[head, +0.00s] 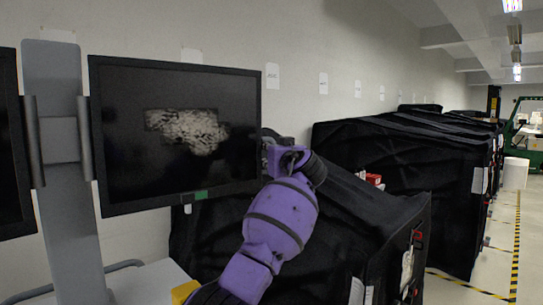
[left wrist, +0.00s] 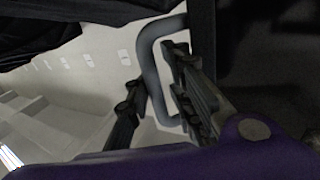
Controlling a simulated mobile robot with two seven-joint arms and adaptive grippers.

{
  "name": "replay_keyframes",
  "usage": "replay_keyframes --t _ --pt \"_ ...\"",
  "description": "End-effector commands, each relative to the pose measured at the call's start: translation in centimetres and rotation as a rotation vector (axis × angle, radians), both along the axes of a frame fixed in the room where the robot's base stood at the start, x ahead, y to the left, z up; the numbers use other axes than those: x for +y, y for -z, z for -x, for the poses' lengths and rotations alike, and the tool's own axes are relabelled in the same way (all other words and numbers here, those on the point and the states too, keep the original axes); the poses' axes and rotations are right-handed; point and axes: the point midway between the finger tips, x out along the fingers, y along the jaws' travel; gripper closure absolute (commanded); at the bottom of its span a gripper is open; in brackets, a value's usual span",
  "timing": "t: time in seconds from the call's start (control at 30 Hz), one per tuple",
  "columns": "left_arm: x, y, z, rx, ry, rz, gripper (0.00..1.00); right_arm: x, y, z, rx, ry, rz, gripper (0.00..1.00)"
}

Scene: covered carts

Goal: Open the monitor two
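A monitor (head: 140,195) with a dark screen and a grey patterned patch hangs right of a grey post. A second monitor (head: 10,150) shows only partly at the left edge; no number marks either one. My left gripper (head: 272,150) is at the right edge of the nearer monitor, mostly hidden behind my purple wrist. In the left wrist view a grey tubular handle (left wrist: 150,68) passes between the fingers of my left gripper (left wrist: 152,88). The fingers are apart around the bar, and I see no firm grip on it. My right gripper is not in view.
The grey post (head: 60,190) carries upright bars beside both monitors. Carts under black covers (head: 400,165) stand to the right along the wall. Red items (head: 374,180) show on the nearer cart. Free floor with yellow-black tape (head: 517,230) lies at the far right.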

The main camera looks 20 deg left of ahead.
Motion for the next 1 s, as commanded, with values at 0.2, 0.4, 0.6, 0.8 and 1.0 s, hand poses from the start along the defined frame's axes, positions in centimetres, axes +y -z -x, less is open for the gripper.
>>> replay_keyframes --t 0.2,0.4,0.6,0.8,1.0 --pt "-0.9 0.0 1.0 -0.002 0.002 0.000 0.81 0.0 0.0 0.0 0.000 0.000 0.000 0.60" --pt "-3.2 0.1 4.1 -0.003 0.004 0.000 0.81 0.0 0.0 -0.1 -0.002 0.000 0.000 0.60" --pt "-5.4 0.1 7.5 -0.001 0.002 0.002 0.81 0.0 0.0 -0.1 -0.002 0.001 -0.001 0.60" --pt "-6.7 0.0 9.4 0.000 0.001 0.000 0.81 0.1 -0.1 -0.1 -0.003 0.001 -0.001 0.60" --pt "-7.0 0.0 9.8 0.001 -0.001 0.000 0.81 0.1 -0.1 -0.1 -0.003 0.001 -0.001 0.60"
